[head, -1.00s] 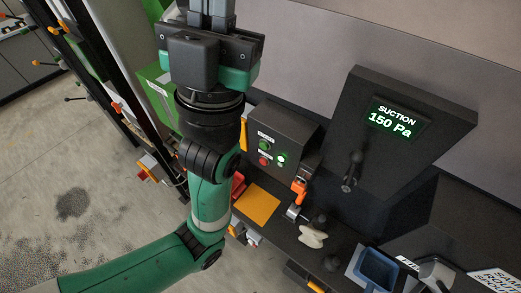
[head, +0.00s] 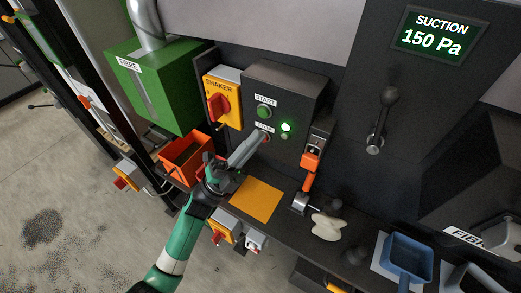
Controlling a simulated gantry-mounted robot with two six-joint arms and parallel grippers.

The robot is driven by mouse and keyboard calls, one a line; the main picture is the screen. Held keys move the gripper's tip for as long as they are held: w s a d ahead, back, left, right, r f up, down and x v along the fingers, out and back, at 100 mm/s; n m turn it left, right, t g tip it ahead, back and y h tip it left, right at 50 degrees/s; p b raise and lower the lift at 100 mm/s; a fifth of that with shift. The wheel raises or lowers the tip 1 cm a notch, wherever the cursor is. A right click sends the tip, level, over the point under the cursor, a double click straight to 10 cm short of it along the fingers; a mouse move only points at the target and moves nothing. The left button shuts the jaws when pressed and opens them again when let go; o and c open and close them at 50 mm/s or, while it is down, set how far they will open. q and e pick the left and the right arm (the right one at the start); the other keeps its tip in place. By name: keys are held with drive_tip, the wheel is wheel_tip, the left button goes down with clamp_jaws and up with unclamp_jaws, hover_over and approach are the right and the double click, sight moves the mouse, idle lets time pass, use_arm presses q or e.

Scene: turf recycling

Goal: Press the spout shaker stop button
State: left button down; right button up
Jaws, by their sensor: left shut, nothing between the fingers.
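The dark control box (head: 287,88) stands on the bench at the picture's middle. It has a green START button (head: 264,112) and, below it, a red stop button (head: 266,139) with a partly hidden label. A green lamp (head: 286,127) to their right is lit. My left gripper (head: 260,137) is shut and empty. Its fingertips are at the red button, partly covering it and its label. I cannot tell whether they touch it or whether it is pushed in. My right gripper is not in view.
A yellow SHAKER switch box (head: 227,88) with a red knob adjoins the control box's left side. An orange bin (head: 173,151) lies below a green FIBRE box (head: 133,95). An orange-handled lever (head: 310,163) stands right. A suction display (head: 437,38) reads 150 Pa.

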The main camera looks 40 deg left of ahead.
use_arm(q)
drive_tip(key=s+a+f+n+y+b, duration=0.1)
drive_tip(key=a+f+n+y+b, duration=0.1)
drive_tip(key=f, duration=0.5)
drive_tip(key=a+f+n+y+b, duration=0.2)
drive_tip(key=a+f+y+b, duration=0.1)
drive_tip(key=f, duration=0.4)
drive_tip(key=shift+s+a+f+n+t+y+b, duration=0.2)
drive_tip(key=shift+s+a+n+t+y+b, duration=0.15)
drive_tip(key=shift+y, duration=0.45)
drive_tip(key=w+a+b, duration=0.1)
drive_tip(key=w+b, duration=0.4)
drive_tip(key=w, duration=0.3)
drive_tip(key=shift+w+a+b, duration=0.3)
drive_tip(key=shift+b, duration=0.05)
